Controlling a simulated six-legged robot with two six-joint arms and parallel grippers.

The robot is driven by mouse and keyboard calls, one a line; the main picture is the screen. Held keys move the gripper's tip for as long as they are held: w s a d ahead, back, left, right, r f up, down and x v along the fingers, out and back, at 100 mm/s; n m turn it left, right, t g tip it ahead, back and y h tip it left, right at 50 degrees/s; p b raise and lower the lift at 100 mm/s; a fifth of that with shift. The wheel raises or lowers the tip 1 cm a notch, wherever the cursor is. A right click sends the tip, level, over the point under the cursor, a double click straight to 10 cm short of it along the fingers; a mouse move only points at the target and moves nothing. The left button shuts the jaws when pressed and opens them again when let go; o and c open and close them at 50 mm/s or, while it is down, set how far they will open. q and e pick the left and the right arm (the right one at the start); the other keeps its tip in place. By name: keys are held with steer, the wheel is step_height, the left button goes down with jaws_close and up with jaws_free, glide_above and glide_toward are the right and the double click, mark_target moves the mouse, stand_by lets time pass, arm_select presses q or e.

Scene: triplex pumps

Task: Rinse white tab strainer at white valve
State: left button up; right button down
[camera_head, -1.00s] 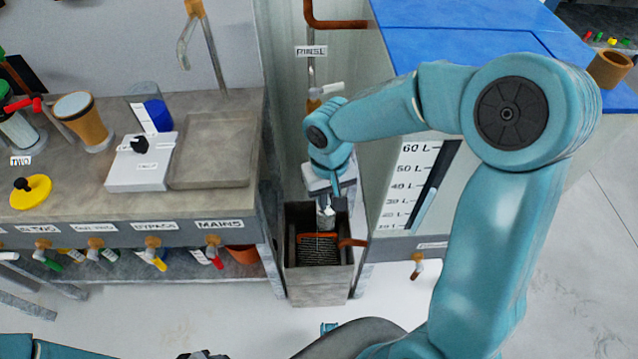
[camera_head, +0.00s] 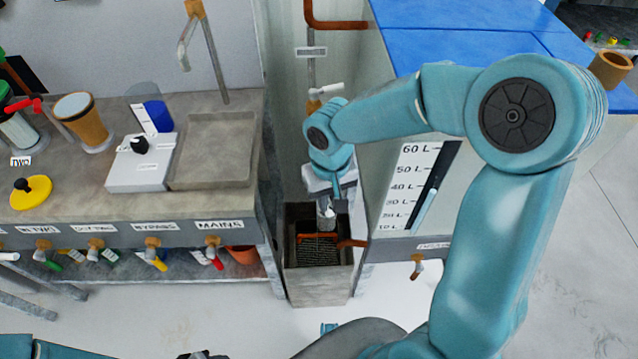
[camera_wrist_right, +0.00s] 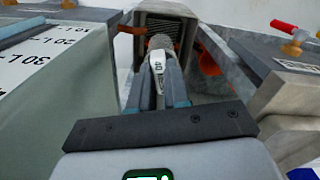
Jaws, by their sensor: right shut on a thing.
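The strainer, with a grey mesh end (camera_wrist_right: 160,42) and a white tab (camera_wrist_right: 157,70), is held between the fingers of my right gripper (camera_wrist_right: 158,82). In the head view the strainer (camera_head: 326,215) hangs just inside the mouth of a tall grey basin (camera_head: 318,285), above a dark grate. My right gripper (camera_head: 328,200) is shut on its tab and partly hidden by my wrist. The white valve (camera_head: 328,90) sits on the upright pipe behind my right wrist, above the basin.
The basin stands in a narrow gap between the left bench (camera_head: 110,190) and the tank with a litre scale (camera_head: 410,190). An orange pipe (camera_head: 350,243) reaches the basin's right side. Several valves line the bench front.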

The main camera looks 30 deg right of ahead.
steer(key=s+r, duration=0.1)
steer(key=s+a+r+p, duration=0.1)
steer(key=s+r, duration=0.1)
steer(key=s, duration=0.1)
steer(key=shift+s+a+r, duration=0.1)
steer(key=shift+a+r, duration=0.25)
steer(key=shift+a, duration=0.05)
